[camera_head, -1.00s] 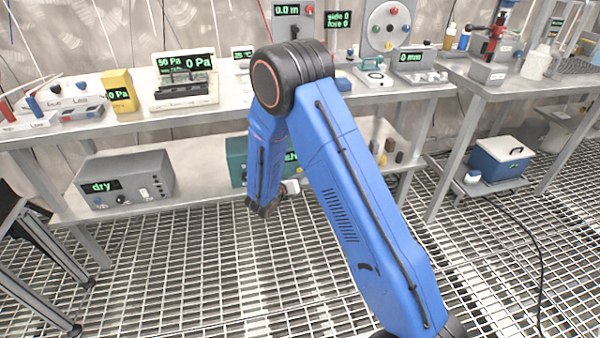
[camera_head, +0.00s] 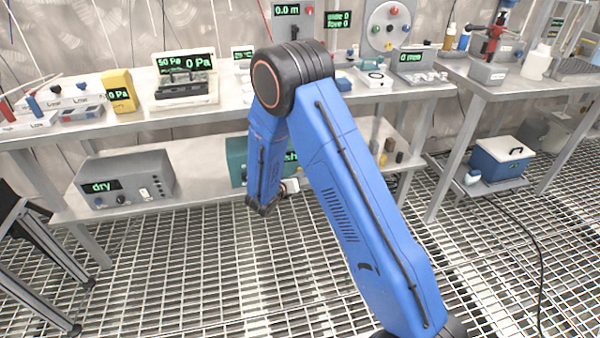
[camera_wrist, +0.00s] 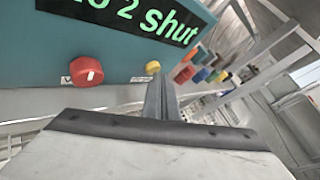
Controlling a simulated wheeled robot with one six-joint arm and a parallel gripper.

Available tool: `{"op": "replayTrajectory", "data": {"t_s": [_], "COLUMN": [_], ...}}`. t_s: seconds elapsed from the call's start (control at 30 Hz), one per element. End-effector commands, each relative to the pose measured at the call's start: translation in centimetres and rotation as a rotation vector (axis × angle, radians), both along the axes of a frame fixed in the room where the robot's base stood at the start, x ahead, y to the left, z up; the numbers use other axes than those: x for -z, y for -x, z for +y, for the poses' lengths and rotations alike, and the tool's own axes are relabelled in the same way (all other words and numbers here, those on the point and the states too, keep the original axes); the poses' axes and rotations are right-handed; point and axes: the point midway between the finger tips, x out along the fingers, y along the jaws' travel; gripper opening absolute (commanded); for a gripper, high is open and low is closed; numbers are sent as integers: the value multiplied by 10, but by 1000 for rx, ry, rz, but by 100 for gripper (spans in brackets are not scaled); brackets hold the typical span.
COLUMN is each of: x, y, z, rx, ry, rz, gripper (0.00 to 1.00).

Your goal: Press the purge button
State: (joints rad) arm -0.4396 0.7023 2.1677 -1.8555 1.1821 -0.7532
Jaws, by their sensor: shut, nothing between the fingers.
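In the wrist view, a teal box (camera_wrist: 60,45) with a green-lit display (camera_wrist: 150,18) fills the upper left; the readable part says "2 shut". On its lower front are a red knob (camera_wrist: 86,71) with a white mark and a small yellow button (camera_wrist: 152,67). I cannot read which one is labelled purge. My gripper (camera_wrist: 162,82) is shut and empty, its tips just below and right of the yellow button in the picture; contact cannot be told. In the head view the teal box (camera_head: 236,160) on the lower shelf is mostly hidden behind my blue arm.
A grey box (camera_head: 125,180) reading "dry" stands left on the same shelf. Small bottles (camera_head: 400,157) stand right of my arm. The bench top (camera_head: 130,122) above carries several instruments. A blue cooler (camera_head: 500,160) sits at right.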

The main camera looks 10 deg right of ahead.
Motion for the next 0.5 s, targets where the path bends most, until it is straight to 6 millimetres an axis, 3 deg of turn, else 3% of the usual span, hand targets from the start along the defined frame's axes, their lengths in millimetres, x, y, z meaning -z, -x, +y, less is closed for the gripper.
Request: {"op": "replayTrajectory", "data": {"t_s": [0.5], "x": [0], "y": [16], "z": [0], "rx": [0], "ry": [1], "rz": [1], "gripper": [0]}}
